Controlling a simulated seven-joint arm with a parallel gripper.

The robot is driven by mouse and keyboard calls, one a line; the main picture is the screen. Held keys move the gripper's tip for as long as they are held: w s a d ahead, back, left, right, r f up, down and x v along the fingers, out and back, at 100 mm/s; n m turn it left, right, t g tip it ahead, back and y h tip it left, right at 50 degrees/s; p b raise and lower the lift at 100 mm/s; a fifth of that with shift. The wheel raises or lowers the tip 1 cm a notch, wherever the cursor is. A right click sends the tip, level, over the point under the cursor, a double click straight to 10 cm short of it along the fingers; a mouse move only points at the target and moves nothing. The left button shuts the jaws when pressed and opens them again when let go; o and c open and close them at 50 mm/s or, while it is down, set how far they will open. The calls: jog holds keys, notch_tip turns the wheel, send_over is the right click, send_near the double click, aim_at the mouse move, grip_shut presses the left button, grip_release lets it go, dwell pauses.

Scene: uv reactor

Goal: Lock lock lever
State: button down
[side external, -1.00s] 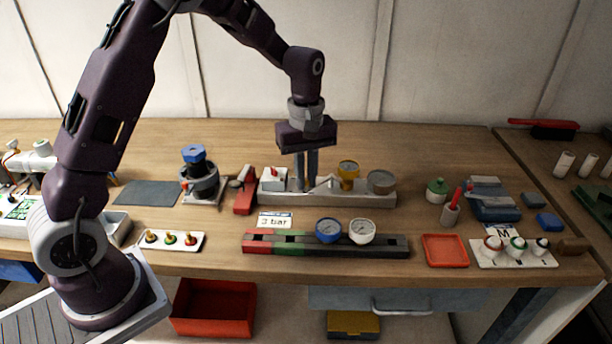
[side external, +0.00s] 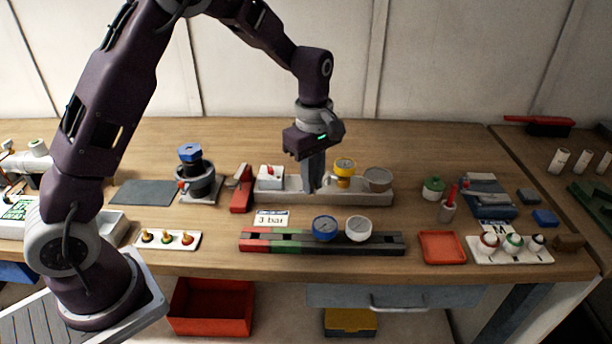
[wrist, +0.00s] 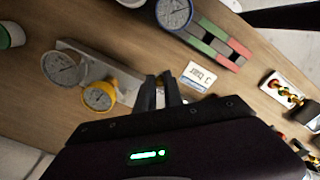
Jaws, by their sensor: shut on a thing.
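My gripper (side external: 312,188) points down at the grey base block (side external: 290,197), with its fingers between the white box with a red switch (side external: 270,175) and the yellow gauge (side external: 344,167). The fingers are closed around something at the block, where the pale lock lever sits. The lever is mostly hidden behind the fingers, so its angle cannot be told. In the wrist view, the fingertips (wrist: 164,84) come together beside the base block (wrist: 105,66), close to the yellow gauge (wrist: 98,96).
A round grey gauge (side external: 377,178) stands right of the yellow one. In front lie a "3 bar" card (side external: 271,218) and a dark rail (side external: 385,246) with blue and white gauges. A red clamp-like piece (side external: 241,195) stands left of the block. The bench behind is clear.

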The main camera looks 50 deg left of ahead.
jog(key=shift+w+d+n, duration=0.35)
jog(key=shift+d+n, duration=0.15)
jog(key=shift+n, duration=0.35)
jog(key=shift+w+d+n, duration=0.3)
jog(key=shift+d+n, duration=0.25)
jog(key=shift+n, duration=0.35)
jog(key=shift+w+d+n, duration=0.35)
jog(key=shift+d+n, duration=0.15)
jog(key=shift+n, duration=0.35)
jog(key=c, duration=1.5)
grip_release()
jog(key=shift+o, duration=0.2)
notch_tip(320, 180, up, 7)
jog(key=shift+r, duration=0.1)
